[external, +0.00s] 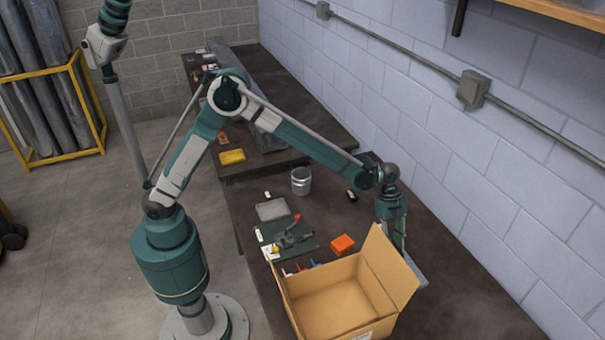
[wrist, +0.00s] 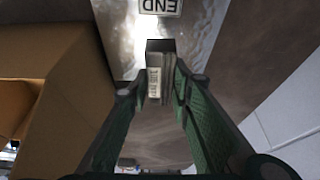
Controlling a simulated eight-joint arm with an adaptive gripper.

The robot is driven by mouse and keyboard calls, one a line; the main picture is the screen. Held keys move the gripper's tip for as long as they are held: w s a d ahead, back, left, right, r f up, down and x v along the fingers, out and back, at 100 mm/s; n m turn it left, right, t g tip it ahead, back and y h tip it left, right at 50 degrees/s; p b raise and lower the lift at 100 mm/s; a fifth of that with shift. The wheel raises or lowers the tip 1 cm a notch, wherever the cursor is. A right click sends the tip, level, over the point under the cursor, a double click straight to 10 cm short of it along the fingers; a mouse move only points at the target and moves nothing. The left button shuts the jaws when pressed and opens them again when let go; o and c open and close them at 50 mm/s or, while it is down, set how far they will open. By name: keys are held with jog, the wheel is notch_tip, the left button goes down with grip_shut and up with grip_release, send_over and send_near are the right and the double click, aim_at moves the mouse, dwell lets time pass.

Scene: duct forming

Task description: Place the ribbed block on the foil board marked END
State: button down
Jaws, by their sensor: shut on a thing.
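The ribbed block (wrist: 157,76) is grey with a pale printed label, and sits between the green fingers of my gripper (wrist: 158,86) in the wrist view. My gripper is shut on it. The shiny foil board (wrist: 195,38) lies at the top of that view, with a white END label (wrist: 161,6) seen upside down. The block overlaps the board's near edge in the picture; whether it touches the board I cannot tell. In the external view my gripper (external: 400,240) points down behind the cardboard box flap, and the block is hidden there. A grey sliver of the board (external: 416,273) shows beside the flap.
An open cardboard box (external: 335,300) stands close beside my gripper and also fills the left of the wrist view (wrist: 65,110). An orange block (external: 342,244), a metal can (external: 301,181) and a green tool base (external: 285,238) are on the dark bench. The block wall is to the right.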

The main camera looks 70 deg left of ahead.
jog(key=shift+s+d+r, duration=0.1)
jog(key=shift+s+d, duration=0.1)
jog(key=shift+d, duration=0.65)
jog(key=shift+f, duration=3.15)
jog(key=shift+f+b, duration=0.3)
jog(key=shift+f, duration=1.55)
jog(key=shift+f, duration=0.15)
jog(key=c, duration=2.1)
grip_release()
jog(key=shift+r, duration=0.2)
